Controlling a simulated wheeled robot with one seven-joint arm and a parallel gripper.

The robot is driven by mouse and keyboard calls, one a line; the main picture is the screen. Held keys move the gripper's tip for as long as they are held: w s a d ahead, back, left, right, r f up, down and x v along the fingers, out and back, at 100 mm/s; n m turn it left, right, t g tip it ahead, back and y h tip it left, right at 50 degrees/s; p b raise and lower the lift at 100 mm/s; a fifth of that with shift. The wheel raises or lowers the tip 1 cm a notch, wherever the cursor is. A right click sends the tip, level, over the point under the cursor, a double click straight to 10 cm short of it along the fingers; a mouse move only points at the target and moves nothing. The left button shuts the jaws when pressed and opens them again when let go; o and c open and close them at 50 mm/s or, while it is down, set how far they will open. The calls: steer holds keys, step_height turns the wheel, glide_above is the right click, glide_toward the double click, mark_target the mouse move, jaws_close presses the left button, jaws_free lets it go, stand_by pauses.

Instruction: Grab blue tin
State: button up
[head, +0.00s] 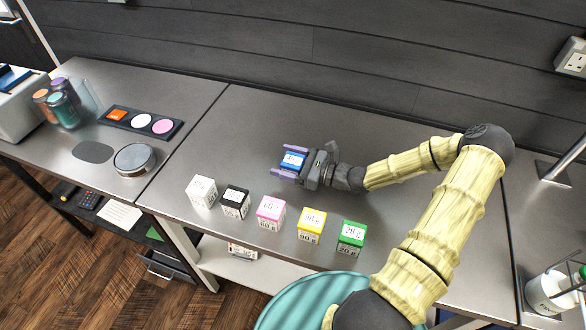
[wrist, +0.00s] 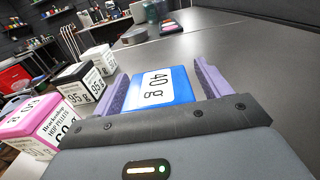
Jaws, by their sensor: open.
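The blue tin (head: 292,159) stands on the grey metal table, behind the row of other tins. In the wrist view the blue tin (wrist: 160,87) shows a white label reading 40 g. My gripper (head: 286,163) is open, with its two purple fingers on either side of the blue tin. In the wrist view my gripper (wrist: 162,80) has a gap showing between the tin and the right finger. The left finger is close to the tin's left side; I cannot tell if it touches. The tin's near lower part is hidden by the gripper body.
White (head: 203,192), black (head: 236,203), pink (head: 270,213), yellow (head: 311,226) and green (head: 352,238) tins stand in a row in front. A round grey device (head: 135,160) and a black tray (head: 117,124) are on the left table. The tabletop behind the gripper is clear.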

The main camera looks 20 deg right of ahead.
mark_target(287, 158)
stand_by(0.3)
steer(key=c, duration=1.1)
step_height(287, 158, up, 10)
steer(key=p, duration=0.9)
steer(key=shift+p, duration=0.3)
